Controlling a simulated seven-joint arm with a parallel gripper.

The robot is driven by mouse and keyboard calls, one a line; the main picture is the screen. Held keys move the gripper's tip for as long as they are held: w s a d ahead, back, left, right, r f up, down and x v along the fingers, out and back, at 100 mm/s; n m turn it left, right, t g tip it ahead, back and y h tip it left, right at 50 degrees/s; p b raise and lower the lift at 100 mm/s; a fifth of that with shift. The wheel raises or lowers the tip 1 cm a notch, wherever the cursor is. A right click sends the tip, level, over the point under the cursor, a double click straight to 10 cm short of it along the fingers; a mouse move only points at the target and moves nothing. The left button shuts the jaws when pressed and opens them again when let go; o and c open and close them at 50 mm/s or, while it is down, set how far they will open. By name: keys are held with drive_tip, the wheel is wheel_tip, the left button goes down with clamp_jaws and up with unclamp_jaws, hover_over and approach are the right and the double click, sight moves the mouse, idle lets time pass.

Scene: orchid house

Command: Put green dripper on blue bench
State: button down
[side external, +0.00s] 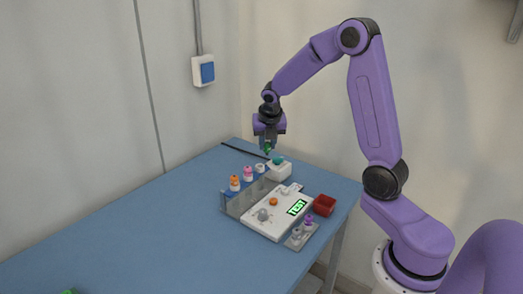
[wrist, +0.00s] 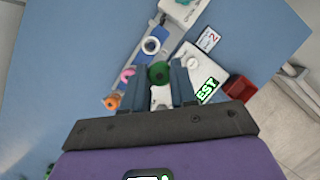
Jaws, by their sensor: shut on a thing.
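My gripper (side external: 268,146) is shut on the green dripper (side external: 267,149) and holds it in the air over the far end of the blue bench (side external: 130,232). In the wrist view the round green top of the dripper (wrist: 158,72) shows between the two fingers of my gripper (wrist: 158,76). The lower part of the dripper is hard to make out. The bench (wrist: 240,35) fills much of the wrist view, with bare surface on both sides of the equipment.
Below stand a rack (side external: 238,203) with orange, pink and white-topped drippers, a white device (side external: 262,228) with a lit "TEST" display, a white box (side external: 279,171) with a teal top, a red tray (side external: 324,205) and a small grey holder (side external: 300,236). The bench's left is largely clear.

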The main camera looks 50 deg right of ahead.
drive_tip(key=s+a+r, duration=0.3)
drive_tip(key=s+r, duration=0.2)
drive_tip(key=s, duration=0.4)
drive_tip(key=w+a+f+n, duration=0.15)
drive_tip(key=w+f, duration=0.25)
drive_tip(key=w, duration=0.5)
drive_tip(key=w+a+f+n+y, duration=0.1)
drive_tip(key=w+a+f, duration=0.25)
drive_tip(key=w, duration=0.45)
drive_tip(key=w+a+f+n, duration=0.1)
drive_tip(key=w+f+n, duration=0.1)
drive_tip(key=w+f, duration=0.5)
drive_tip(key=shift+t, duration=0.5)
drive_tip(key=x, duration=0.2)
drive_tip(key=a+x, duration=0.1)
drive_tip(key=x, duration=0.4)
drive_tip(key=shift+s+a+f, duration=0.1)
drive_tip(key=shift+a+f, duration=0.05)
drive_tip(key=shift+f, duration=0.4)
drive_tip(key=shift+f, duration=0.2)
drive_tip(key=c, duration=0.9)
unclamp_jaws()
drive_tip(key=shift+r, duration=0.1)
